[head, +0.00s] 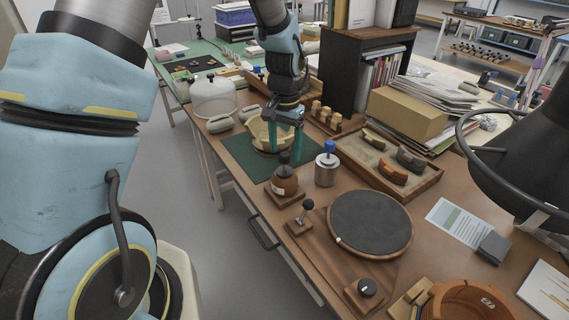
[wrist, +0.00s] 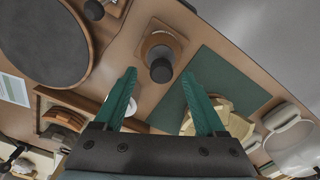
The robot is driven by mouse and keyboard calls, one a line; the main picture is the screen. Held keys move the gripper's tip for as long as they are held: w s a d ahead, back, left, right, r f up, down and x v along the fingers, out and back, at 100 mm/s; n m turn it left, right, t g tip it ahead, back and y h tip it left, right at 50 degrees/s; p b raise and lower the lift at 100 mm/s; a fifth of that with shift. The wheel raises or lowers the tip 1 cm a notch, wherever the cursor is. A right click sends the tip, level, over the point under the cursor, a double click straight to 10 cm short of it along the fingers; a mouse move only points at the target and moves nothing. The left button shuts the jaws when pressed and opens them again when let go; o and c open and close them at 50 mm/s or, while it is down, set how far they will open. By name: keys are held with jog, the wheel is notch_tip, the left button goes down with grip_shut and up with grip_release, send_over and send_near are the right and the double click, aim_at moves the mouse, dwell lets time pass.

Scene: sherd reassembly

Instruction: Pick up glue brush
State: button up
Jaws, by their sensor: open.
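A brown jar (head: 284,187) with a black knobbed top (head: 284,158) stands on a small square wooden base on the bench. I take the black top to be the glue brush handle; any bristles are hidden in the jar. My gripper (head: 284,148) points down close to the jar, open, with teal fingers. In the wrist view the black top (wrist: 161,70) shows between the spread fingertips of my gripper (wrist: 159,73), with nothing held. I cannot tell the exact height gap.
A metal can (head: 326,172) with a blue top stands just right of the jar. A pale sherd bowl (head: 259,133) sits on the green mat (head: 238,156) behind. A dark round turntable (head: 371,222) and a wooden sherd tray (head: 421,190) lie to the right.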

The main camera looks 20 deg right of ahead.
aim_at(285, 154)
jog(key=shift+a+f+p, duration=0.1)
jog(key=shift+f+p, duration=0.3)
jog(key=shift+f, duration=1.25)
jog(key=c, duration=1.1)
jog(key=shift+o, duration=0.2)
